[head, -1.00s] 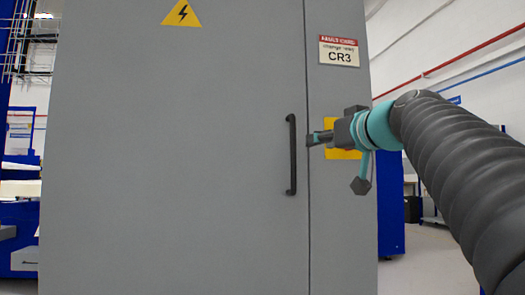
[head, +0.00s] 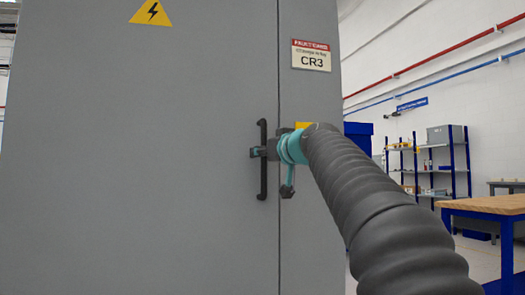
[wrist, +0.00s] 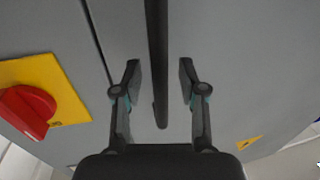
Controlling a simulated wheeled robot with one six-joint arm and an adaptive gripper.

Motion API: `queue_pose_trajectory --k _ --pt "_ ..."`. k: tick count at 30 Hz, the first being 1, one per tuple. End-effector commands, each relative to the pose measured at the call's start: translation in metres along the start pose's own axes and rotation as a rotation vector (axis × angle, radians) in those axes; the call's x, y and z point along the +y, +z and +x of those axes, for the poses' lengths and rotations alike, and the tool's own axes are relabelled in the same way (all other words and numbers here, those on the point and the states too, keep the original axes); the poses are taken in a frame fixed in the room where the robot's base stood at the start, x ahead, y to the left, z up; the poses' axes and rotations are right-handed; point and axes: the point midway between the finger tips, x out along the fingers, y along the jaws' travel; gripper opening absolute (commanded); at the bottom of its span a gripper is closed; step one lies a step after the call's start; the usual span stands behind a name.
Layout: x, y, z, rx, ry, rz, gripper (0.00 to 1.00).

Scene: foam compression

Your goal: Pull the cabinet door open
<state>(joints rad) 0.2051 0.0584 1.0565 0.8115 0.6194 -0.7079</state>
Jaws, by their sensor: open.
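The grey cabinet door (head: 140,160) fills the left of the head view and looks shut against its frame. Its black vertical bar handle (head: 263,182) stands near the door's right edge. My gripper (head: 257,153) is at the handle, around its middle in the head view. In the wrist view the handle (wrist: 158,60) runs between the two spread fingers of my gripper (wrist: 160,85), with a gap on each side. The gripper is open, and neither finger visibly touches the bar.
A red rotary switch (wrist: 27,108) on a yellow plate (wrist: 62,85) sits beside the handle on the frame. A wooden-topped table (head: 490,206) and shelves (head: 435,160) stand at the right. Some floor between them and the cabinet is clear.

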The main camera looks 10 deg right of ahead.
Motion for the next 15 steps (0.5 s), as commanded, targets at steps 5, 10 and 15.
queue_pose_trajectory --k 5,10,15 --pt "-0.0001 -0.0002 0.0054 0.000 0.000 0.000 0.41" --pt "0.0001 0.0001 0.0054 0.000 0.000 0.000 0.41" --pt "0.0001 0.0002 0.0053 0.000 0.000 0.000 0.09"
